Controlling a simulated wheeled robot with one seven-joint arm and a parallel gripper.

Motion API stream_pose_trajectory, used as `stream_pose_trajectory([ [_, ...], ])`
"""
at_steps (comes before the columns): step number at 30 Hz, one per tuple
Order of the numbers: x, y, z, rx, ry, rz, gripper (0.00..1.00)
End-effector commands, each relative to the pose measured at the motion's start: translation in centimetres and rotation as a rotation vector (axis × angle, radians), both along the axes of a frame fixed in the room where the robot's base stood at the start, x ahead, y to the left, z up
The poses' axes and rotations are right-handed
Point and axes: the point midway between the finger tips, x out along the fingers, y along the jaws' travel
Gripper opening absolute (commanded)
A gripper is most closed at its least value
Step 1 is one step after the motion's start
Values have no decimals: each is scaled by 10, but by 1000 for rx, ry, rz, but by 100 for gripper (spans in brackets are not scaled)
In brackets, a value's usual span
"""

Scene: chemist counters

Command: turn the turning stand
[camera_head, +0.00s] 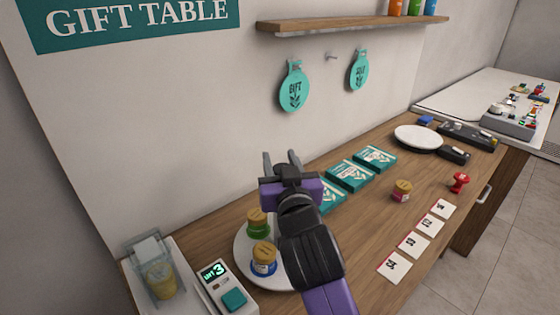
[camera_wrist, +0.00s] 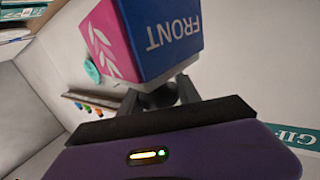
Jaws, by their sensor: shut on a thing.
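My gripper (camera_head: 281,157) is raised above the counter, near its back wall, with its two fingers upright and apart. In the wrist view, a box (camera_wrist: 160,35) with a pink face and a blue face reading FRONT upside down stands at my gripper's fingers and hides their tips. The head view shows no box between the fingers. A white round plate (camera_head: 243,263) lies partly behind my arm, carrying a green jar (camera_head: 257,229) and a blue jar (camera_head: 263,268). Another white round disc (camera_head: 418,138) sits bare at the far right. I cannot tell which one is the turning stand.
Teal boxes (camera_head: 350,176) lie in a row along the wall. A red jar (camera_head: 401,192), a red object (camera_head: 459,182) and white cards (camera_head: 410,243) sit at the right. A display device (camera_head: 222,284) and a clear container (camera_head: 155,277) stand at front left. A shelf (camera_head: 350,25) hangs above.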

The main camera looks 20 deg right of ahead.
Motion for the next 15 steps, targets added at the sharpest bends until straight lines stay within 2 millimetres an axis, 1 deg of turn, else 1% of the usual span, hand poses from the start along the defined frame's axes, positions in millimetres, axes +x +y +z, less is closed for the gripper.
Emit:
stream_pose_trajectory([
  [3, 1, 1, -4, -4, 3, -39, 0],
  [9, 0, -2, -5, -4, 2, -159, 0],
  [15, -1, -6, -2, -1, -1, -248, 0],
])
